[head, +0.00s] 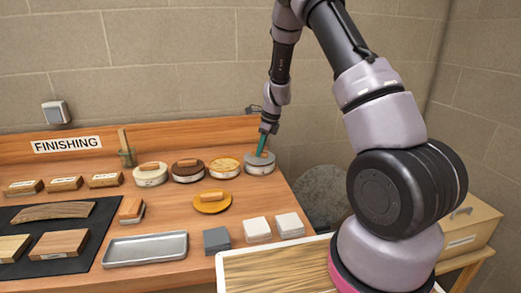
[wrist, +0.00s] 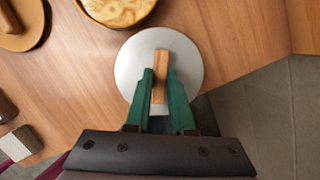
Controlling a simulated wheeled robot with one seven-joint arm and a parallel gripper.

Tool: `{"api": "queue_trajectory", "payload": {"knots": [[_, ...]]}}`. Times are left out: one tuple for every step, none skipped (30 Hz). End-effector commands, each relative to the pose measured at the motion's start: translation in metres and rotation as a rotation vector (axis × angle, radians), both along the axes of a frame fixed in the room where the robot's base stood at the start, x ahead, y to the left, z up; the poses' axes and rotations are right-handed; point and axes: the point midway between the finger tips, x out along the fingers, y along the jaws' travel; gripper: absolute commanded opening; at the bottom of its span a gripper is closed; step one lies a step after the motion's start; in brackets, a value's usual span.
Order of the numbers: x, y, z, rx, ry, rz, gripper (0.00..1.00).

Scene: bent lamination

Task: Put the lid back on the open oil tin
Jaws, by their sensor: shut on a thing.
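The open oil tin (head: 226,165) stands in the back row with amber contents showing; part of it is at the top of the wrist view (wrist: 117,8). A yellow-brown lid (head: 206,207) with a wooden handle lies on the bench in front of the row, and shows at the left of the wrist view (wrist: 24,38). My gripper (head: 265,143) is at the right-hand end of the row. Its green fingers (wrist: 160,80) are shut on the wooden handle of a grey lid (wrist: 185,58). This lid is at the grey tin (head: 258,169); I cannot tell whether it is raised.
A white tin (head: 150,179) and a brown-lidded tin (head: 187,174) stand left of the open tin. A metal tray (head: 146,249), pale blocks (head: 257,229) and a dark block (head: 217,239) lie nearer. A dark mat (head: 90,250) with wood pieces is left. The bench's right edge is close to the gripper.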

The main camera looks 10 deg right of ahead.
Motion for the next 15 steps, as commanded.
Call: {"api": "queue_trajectory", "payload": {"knots": [[0.0001,0.0,0.0001,0.0,0.0,0.0,0.0],[0.0001,0.0,0.0001,0.0,0.0,0.0,0.0],[0.0001,0.0,0.0001,0.0,0.0,0.0,0.0],[0.0001,0.0,0.0001,0.0,0.0,0.0,0.0],[0.0001,0.0,0.0001,0.0,0.0,0.0,0.0],[0.0001,0.0,0.0001,0.0,0.0,0.0,0.0],[0.0001,0.0,0.0001,0.0,0.0,0.0,0.25],[0.0001,0.0,0.0001,0.0,0.0,0.0,0.37],[0.0001,0.0,0.0001,0.0,0.0,0.0,0.52],[0.0001,0.0,0.0001,0.0,0.0,0.0,0.56],[0.0001,0.0,0.0001,0.0,0.0,0.0,0.56],[0.0001,0.0,0.0001,0.0,0.0,0.0,0.56],[0.0001,0.0,0.0001,0.0,0.0,0.0,0.56],[0.0001,0.0,0.0001,0.0,0.0,0.0,0.56],[0.0001,0.0,0.0001,0.0,0.0,0.0,0.56]]}}
